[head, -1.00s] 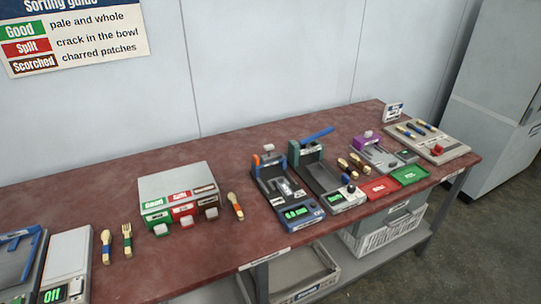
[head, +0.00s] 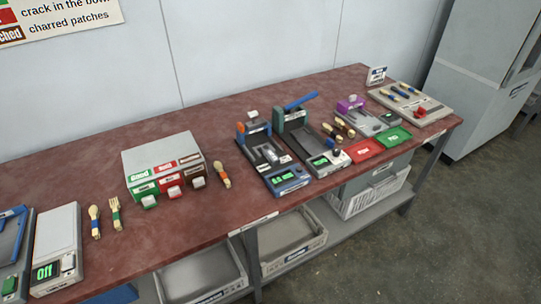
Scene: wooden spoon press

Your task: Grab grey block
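No separate thing in the head view is plainly a grey block. Small pale grey, block-like knobs stand out from the front of the sorting box (head: 160,152), below its green, red and brown labels: a left knob (head: 149,202), a middle knob (head: 174,191) and a right knob (head: 198,182). Another small pale block-like piece (head: 252,113) tops the blue press (head: 290,182); I cannot tell if it is loose. My gripper is not in view.
A fork (head: 115,213) and a spoon (head: 95,222) lie left of the sorting box, another spoon (head: 222,174) right of it. A green press (head: 293,118), red tray (head: 363,150) and green tray (head: 394,136) stand further right. Bare red tabletop (head: 190,225) runs along the front.

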